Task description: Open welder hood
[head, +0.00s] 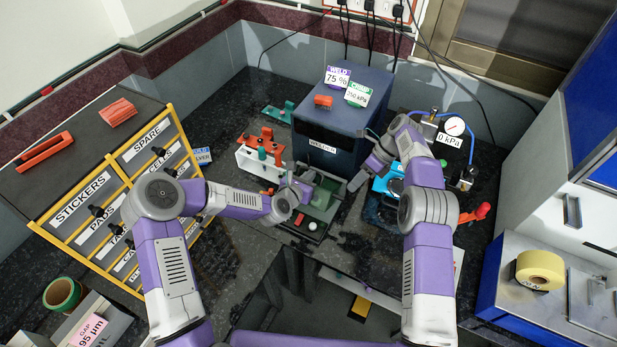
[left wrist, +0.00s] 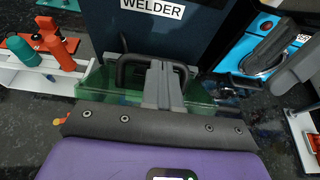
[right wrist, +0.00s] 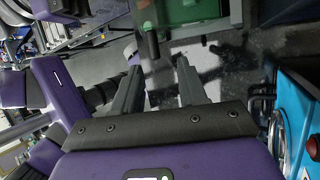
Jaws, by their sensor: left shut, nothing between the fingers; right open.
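The welder (head: 340,110) is a dark blue box against the back wall, with a WELDER label that also shows in the left wrist view (left wrist: 152,9). Its see-through green hood (head: 322,198) is at its front, over a low base; how far it is raised is unclear. In the left wrist view, a dark arched handle (left wrist: 123,70) stands at the green hood (left wrist: 95,88). My left gripper (left wrist: 163,70) is shut and empty, its fingers overlapping the handle; contact is unclear. My right gripper (right wrist: 158,62) is open and empty, with green hood (right wrist: 186,10) beyond its fingertips.
A white rack (head: 258,163) with red and teal tools stands left of the hood. A blue device (head: 388,182) and a pressure gauge (head: 455,126) are at right. A labelled drawer cabinet (head: 112,195) stands at left. A yellow tape roll (head: 540,268) sits at far right.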

